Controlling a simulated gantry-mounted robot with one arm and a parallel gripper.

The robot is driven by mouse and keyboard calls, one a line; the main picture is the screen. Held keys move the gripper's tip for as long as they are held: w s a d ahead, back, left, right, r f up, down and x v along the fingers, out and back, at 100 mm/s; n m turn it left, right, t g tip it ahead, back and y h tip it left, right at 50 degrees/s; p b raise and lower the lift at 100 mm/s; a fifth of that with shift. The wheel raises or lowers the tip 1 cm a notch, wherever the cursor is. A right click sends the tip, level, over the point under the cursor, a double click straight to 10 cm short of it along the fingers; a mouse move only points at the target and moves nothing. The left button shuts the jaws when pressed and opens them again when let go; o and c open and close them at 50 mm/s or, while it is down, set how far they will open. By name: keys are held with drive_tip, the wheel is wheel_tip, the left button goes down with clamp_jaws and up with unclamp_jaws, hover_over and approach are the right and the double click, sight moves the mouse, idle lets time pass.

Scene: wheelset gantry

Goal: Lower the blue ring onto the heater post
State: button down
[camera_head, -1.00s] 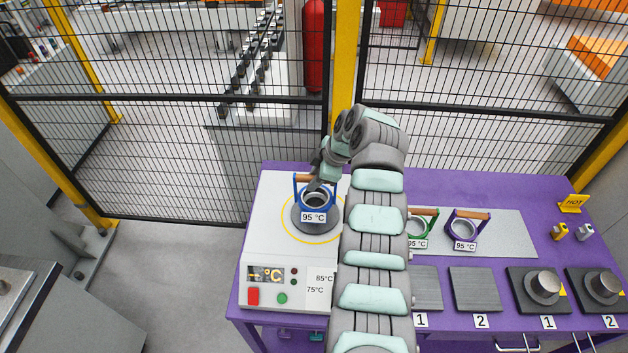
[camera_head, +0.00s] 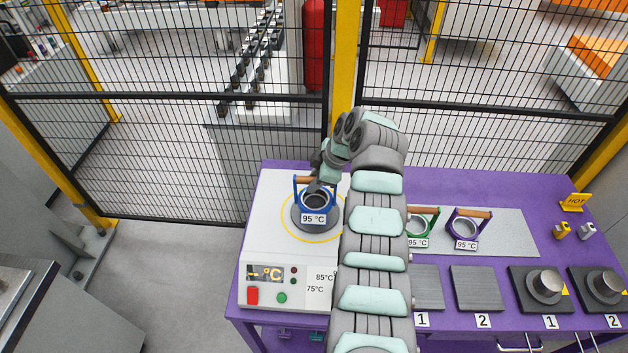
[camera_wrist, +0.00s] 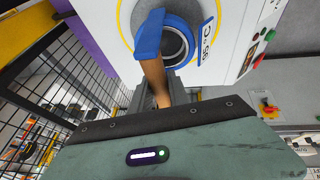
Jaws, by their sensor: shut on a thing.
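The blue ring (camera_head: 301,201) has a wooden handle and a "95 °C" tag. It is over the round dark grey heater plate (camera_head: 334,220) inside a yellow circle on the white heater. The heater post is mostly hidden by the ring, and I cannot tell whether the ring rests fully down. In the wrist view, the blue ring (camera_wrist: 181,25) shows a grey round inside its opening. My gripper (camera_head: 316,182) is shut on the ring's wooden handle; it also shows in the wrist view (camera_wrist: 160,97).
A green ring (camera_head: 419,229) and a purple ring (camera_head: 465,228) stand on a grey plate to the right, partly behind my arm. Numbered pads and posts line the purple table's (camera_head: 500,190) front. A black mesh fence (camera_head: 190,160) stands behind.

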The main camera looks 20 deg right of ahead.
drive_tip(key=shift+f+b, duration=1.4)
drive_tip(key=shift+f, duration=0.55)
drive_tip(key=c, duration=1.2)
unclamp_jaws()
drive_tip(key=shift+o, duration=0.2)
drive_tip(key=v, duration=1)
drive_tip(key=shift+r, duration=0.35)
drive_tip(key=shift+s+d, duration=0.15)
